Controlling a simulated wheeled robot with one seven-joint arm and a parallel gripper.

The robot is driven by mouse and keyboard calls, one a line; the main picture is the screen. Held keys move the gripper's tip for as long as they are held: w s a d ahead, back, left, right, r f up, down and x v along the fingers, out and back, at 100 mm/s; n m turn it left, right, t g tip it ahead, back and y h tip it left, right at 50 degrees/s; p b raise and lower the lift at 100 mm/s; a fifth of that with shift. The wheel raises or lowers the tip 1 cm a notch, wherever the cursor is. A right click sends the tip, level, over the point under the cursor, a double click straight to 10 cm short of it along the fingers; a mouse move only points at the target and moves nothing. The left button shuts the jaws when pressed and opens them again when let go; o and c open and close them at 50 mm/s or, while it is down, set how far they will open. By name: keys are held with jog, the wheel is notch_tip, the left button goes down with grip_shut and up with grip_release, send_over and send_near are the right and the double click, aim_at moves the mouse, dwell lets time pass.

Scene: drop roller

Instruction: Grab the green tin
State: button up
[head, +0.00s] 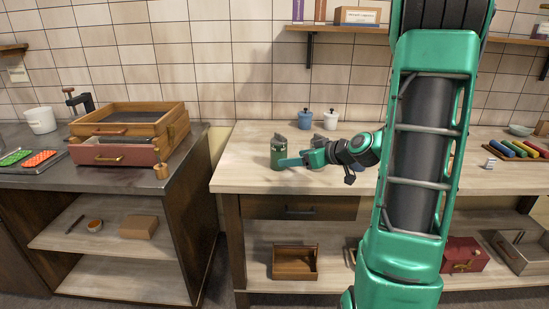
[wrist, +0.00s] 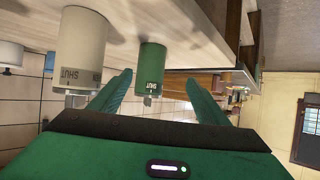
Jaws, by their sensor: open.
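The green tin (head: 278,153) stands upright near the front left of the pale worktop in the head view. In the wrist view, which is turned upside down, the green tin (wrist: 151,66) shows between the two fingers, nearer the left one. My gripper (head: 284,162) is open and reaches left, one finger crossing the tin's right side in the head view. In the wrist view my gripper (wrist: 159,77) has its fingers spread with nothing held. I cannot tell whether a finger touches the tin.
A larger cream tin (wrist: 82,48) stands beside the green one in the wrist view. Blue (head: 305,120) and white (head: 331,121) lidded pots stand behind. A wooden drawer box (head: 165,121) sits on the dark counter at left. Bare worktop (head: 240,172) lies left of the tin.

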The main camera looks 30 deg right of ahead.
aim_at(278, 153)
jog(key=shift+w+d+r+t, duration=0.4)
jog(key=shift+w+d, duration=0.1)
jog(key=shift+d, duration=0.2)
jog(key=shift+w+f, duration=0.1)
jog(key=shift+w, duration=0.2)
jog(key=x, duration=1)
jog(key=shift+w, duration=0.1)
jog(key=c, duration=1.3)
